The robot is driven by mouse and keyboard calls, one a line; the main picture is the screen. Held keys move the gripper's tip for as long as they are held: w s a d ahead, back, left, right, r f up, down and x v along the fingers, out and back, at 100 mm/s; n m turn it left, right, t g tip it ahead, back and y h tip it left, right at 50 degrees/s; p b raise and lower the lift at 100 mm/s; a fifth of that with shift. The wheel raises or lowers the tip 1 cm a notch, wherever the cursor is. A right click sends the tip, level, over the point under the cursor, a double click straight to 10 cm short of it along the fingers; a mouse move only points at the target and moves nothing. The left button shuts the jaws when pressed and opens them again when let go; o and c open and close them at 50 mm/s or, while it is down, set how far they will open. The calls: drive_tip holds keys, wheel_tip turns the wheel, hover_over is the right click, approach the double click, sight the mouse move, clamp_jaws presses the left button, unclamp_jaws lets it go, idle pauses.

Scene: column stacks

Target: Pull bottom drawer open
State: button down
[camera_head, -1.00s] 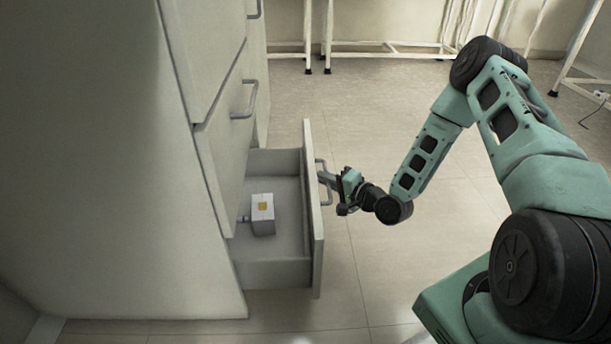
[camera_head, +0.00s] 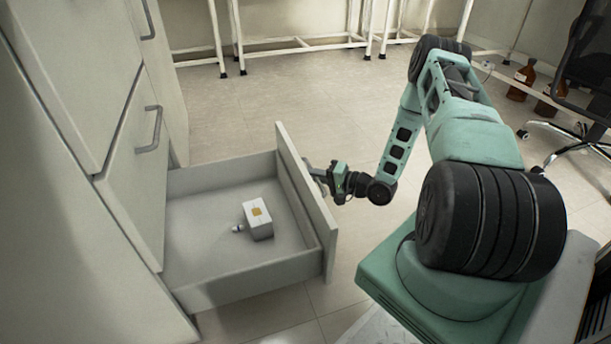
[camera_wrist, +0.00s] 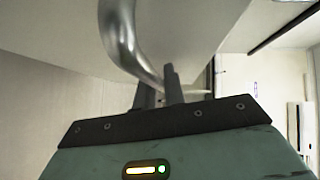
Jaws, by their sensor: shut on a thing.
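The bottom drawer (camera_head: 235,284) of the light grey cabinet stands well open in the head view. Its front panel (camera_head: 306,200) faces right, toward my arm. My gripper (camera_head: 322,178) is at the outer face of that panel, shut on the drawer handle. In the wrist view the curved metal handle (camera_wrist: 122,42) runs down to my two dark fingers (camera_wrist: 160,92). The exact grip on the handle is partly hidden in both views. A small white box (camera_head: 257,220) with a yellow-orange mark lies inside the drawer.
A closed drawer with a handle (camera_head: 150,129) is above the open one. White table frames (camera_head: 290,42) stand at the back. Brown bottles (camera_head: 522,80) and a black chair (camera_head: 585,75) are at the right. The floor (camera_head: 255,115) behind the drawer is clear.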

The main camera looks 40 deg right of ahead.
drive_tip(key=shift+d, duration=0.15)
drive_tip(key=c, duration=1.5)
unclamp_jaws()
drive_tip(key=p+v, duration=0.6)
drive_tip(key=v, duration=1.1)
drive_tip(key=shift+s, duration=0.25)
